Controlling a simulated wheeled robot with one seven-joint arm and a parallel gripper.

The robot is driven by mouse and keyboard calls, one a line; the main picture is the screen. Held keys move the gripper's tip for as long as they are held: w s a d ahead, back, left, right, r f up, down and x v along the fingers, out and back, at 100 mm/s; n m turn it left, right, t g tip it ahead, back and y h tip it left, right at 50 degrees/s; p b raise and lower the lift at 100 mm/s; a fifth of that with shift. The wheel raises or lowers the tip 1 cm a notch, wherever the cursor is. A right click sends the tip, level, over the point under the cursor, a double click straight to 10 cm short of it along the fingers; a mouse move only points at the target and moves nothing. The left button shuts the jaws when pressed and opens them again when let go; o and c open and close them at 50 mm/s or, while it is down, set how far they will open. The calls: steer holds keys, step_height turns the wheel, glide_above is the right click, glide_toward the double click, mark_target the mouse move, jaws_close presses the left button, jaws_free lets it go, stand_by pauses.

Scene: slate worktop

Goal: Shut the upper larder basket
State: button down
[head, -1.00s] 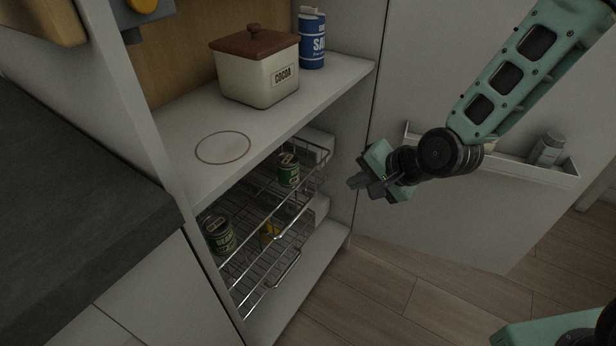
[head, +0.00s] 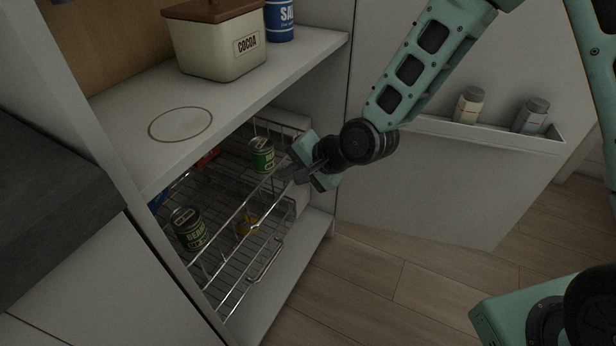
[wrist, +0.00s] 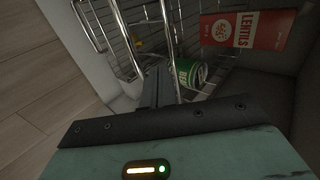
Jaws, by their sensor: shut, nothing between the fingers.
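The upper larder basket (head: 226,229) is a wire basket under the cupboard shelf, and it stands out toward the cupboard's front. A green can (head: 262,156) is at its right end and a dark green beans can (head: 188,228) at its left. My gripper (head: 284,172) is shut and empty at the right end of the basket, close to the green can. Whether it touches the wire is unclear. In the wrist view my closed fingers (wrist: 158,86) lie over the basket wires, beside the green can (wrist: 187,72) and a red lentils box (wrist: 248,30).
A lower wire basket with a handle (head: 267,264) holds something yellow (head: 247,224). The shelf above carries a cocoa tin (head: 217,47) and a blue salt container (head: 280,20). The open door at right has a rack (head: 490,138) with two jars. A dark worktop (head: 55,190) is at left.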

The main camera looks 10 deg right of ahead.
steer(key=shift+w+a, duration=0.4)
steer(key=shift+a, duration=0.1)
steer(key=shift+w+a+r+p, duration=0.1)
steer(key=shift+w+a+p, duration=0.25)
steer(key=shift+w+a, duration=0.55)
steer(key=shift+w+a+p, duration=0.35)
steer(key=shift+w+a, duration=0.3)
steer(key=shift+a, duration=0.4)
